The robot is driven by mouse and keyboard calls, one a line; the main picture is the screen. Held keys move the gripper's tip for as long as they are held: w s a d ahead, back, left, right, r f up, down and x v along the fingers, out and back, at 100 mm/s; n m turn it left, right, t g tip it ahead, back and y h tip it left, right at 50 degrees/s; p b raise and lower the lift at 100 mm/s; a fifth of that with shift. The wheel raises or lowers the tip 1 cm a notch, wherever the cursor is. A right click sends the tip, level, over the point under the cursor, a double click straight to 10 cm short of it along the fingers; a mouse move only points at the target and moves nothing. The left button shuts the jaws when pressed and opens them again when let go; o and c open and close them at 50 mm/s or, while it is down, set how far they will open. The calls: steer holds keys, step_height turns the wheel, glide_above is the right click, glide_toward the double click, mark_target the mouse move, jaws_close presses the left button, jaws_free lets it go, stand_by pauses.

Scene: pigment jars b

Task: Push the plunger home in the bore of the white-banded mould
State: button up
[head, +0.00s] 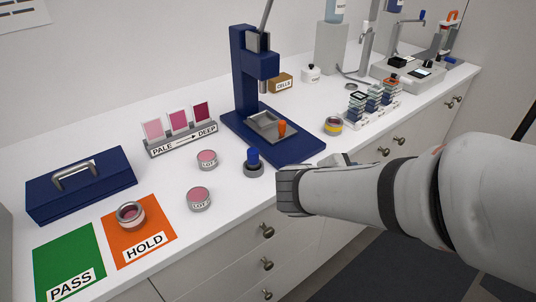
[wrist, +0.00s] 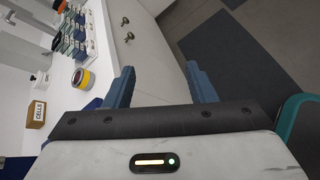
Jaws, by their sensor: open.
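A blue plunger (head: 253,155) stands upright in a short grey round mould (head: 254,170) on the white counter, in front of the blue press. Most of the plunger's visible length is above the mould's rim; how deep it sits is hidden. I cannot make out a white band on the mould at this size. My gripper (wrist: 160,82) is open and empty in the wrist view, its two blue fingers apart over the counter's front edge. In the head view my wrist mostly hides it, to the right of the mould. The plunger and mould are not visible in the wrist view.
Pink LOT jars (head: 199,199) are left of the mould. A yellow-banded round piece (head: 333,126) and stacked racks (head: 372,100) are right. A HOLD mat (head: 155,245) lies front left.

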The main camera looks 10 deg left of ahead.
steer(key=w+a+f+n+t+y+b, duration=0.1)
steer(key=a+n+t+y+b, duration=0.1)
steer(key=a+n+t, duration=0.3)
steer(key=w+a+f+n+y+b, duration=0.1)
steer(key=w+a+f+n, duration=0.15)
steer(key=a, duration=0.35)
steer(key=n+t+y+b, duration=0.35)
steer(key=n+y, duration=0.25)
steer(key=n, duration=0.2)
glide_toward(252, 156)
steer(key=shift+t, duration=0.25)
steer(key=w, duration=0.2)
steer(key=w+f, duration=0.1)
steer(key=w, duration=0.1)
steer(key=shift+d+p, duration=0.4)
steer(key=shift+w+a+n, duration=0.2)
steer(key=shift+a+n, duration=0.05)
steer(key=w, duration=0.4)
steer(key=w+a, duration=0.1)
steer(key=w, duration=0.2)
steer(key=shift+r, duration=0.25)
steer(key=c, duration=1.1)
steer(key=shift+r, duration=0.1)
